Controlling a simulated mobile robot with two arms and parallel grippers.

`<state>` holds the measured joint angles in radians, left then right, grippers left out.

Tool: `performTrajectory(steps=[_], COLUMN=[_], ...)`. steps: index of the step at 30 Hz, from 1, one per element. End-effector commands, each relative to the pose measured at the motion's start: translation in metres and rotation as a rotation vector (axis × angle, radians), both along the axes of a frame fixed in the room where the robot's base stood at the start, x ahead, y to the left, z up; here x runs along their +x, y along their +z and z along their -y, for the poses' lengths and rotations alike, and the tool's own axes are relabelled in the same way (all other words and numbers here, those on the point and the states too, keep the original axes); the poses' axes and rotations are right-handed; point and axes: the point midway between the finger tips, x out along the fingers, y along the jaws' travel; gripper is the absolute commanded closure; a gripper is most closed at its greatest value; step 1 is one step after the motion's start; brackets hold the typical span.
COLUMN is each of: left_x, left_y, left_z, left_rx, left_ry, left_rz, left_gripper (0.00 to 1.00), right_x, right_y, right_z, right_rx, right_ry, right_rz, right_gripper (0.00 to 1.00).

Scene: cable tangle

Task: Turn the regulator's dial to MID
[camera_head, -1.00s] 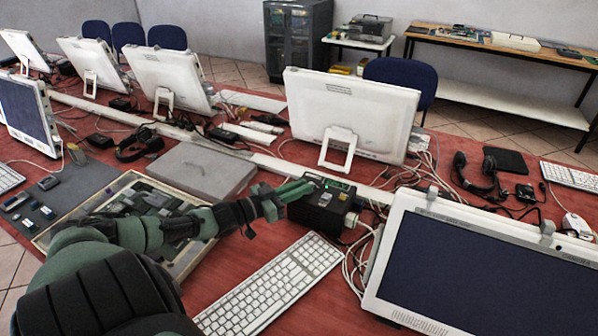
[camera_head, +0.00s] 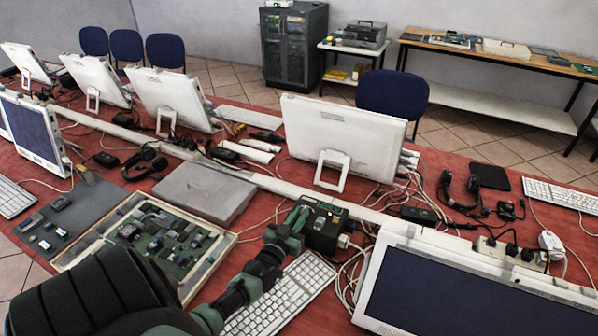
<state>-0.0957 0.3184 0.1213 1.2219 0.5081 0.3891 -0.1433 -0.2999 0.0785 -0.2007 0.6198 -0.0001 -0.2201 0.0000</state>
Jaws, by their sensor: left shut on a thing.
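The regulator (camera_head: 328,222) is a black box with a green-edged top and small labels, standing on the red table between the keyboard and the white monitor at the centre. My left arm comes up from the bottom, and my left gripper (camera_head: 298,217) is at the left face of the regulator. Its green fingers are shut on the dial there. The fingers hide the dial, so I cannot read its setting. My right gripper is not in view.
A white keyboard (camera_head: 284,296) lies just in front of the regulator, partly under my arm. A tray of circuit boards (camera_head: 219,246) and a grey closed case (camera_head: 203,190) are to the left. Loose cables (camera_head: 352,268) run right of the regulator, beside a large monitor (camera_head: 470,285).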

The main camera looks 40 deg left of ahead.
Motion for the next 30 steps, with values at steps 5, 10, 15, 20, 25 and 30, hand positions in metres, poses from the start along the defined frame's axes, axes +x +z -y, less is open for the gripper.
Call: performTrajectory(steps=[5, 10, 15, 20, 25, 30], left_x=[0.0005, 0.0006, 0.0006, 0.0005, 0.0005, -0.0090], left_y=[0.0007, 0.0005, 0.0007, 0.0007, 0.0005, -0.0015], left_z=[0.0008, 0.0006, 0.0005, 0.0004, 0.0003, 0.0034], left_rx=[0.001, 0.001, 0.001, 0.001, 0.001, -0.001], left_ry=[0.014, 0.015, 0.015, 0.015, 0.015, 0.014], left_rz=[0.002, 0.003, 0.003, 0.003, 0.002, -0.001], left_gripper=[1.00, 1.00, 0.85, 0.65, 0.65, 0.65], right_x=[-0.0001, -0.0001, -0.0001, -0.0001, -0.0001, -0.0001], right_y=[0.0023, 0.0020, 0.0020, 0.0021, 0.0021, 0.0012], right_z=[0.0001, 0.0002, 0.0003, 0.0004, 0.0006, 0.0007], right_rx=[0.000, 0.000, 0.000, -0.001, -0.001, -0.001], right_ry=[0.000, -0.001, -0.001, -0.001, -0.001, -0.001], right_rz=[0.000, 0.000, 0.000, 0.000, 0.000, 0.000], right_gripper=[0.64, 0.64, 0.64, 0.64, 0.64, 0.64])
